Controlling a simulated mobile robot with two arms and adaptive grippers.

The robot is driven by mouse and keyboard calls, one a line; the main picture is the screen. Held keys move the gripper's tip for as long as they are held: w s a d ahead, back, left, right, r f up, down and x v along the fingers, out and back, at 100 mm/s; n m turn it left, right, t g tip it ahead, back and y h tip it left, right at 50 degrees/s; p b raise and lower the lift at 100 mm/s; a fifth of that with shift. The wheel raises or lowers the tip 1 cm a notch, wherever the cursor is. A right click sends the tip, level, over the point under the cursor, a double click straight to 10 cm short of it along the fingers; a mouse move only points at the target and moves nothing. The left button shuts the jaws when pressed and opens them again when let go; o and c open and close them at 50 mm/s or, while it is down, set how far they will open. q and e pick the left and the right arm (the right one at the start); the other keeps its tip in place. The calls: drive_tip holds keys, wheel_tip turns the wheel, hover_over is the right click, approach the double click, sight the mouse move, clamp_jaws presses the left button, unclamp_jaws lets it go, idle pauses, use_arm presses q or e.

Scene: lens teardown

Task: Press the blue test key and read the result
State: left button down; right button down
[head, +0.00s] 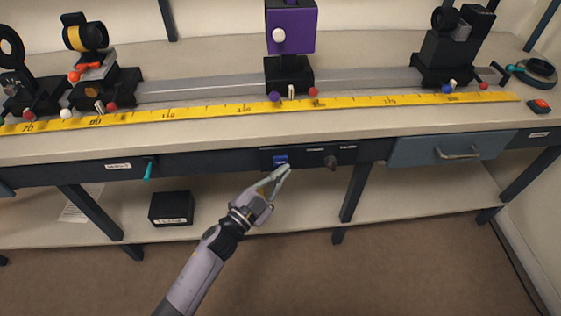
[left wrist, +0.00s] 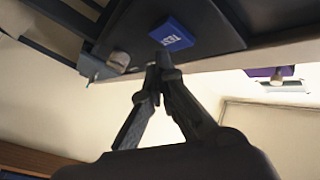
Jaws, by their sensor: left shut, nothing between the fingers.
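The blue test key (head: 281,160) is on the dark panel (head: 303,160) along the bench's front edge. In the left wrist view the key (left wrist: 171,33) shows white lettering on its face. My left gripper (head: 283,170) is shut and empty, with its fingertips just below the key in the head view. In the left wrist view the fingertips (left wrist: 160,62) also lie close to the key, with a small gap in the picture. I cannot tell whether they touch it. No readable result shows. My right gripper is not in view.
A dark knob (head: 331,162) is right of the key on the panel. A blue-grey drawer (head: 420,151) is further right, a teal lever (head: 149,168) left. A yellow scale (head: 200,110) and optical mounts stand on the bench above. A black box (head: 171,208) sits on the lower shelf.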

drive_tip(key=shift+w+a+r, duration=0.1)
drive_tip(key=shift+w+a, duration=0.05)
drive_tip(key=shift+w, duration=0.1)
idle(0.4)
use_arm(q)
drive_tip(key=shift+w+a, duration=0.1)
drive_tip(key=shift+w, duration=0.35)
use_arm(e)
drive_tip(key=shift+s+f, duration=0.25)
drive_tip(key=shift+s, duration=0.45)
use_arm(q)
drive_tip(key=shift+w, duration=0.15)
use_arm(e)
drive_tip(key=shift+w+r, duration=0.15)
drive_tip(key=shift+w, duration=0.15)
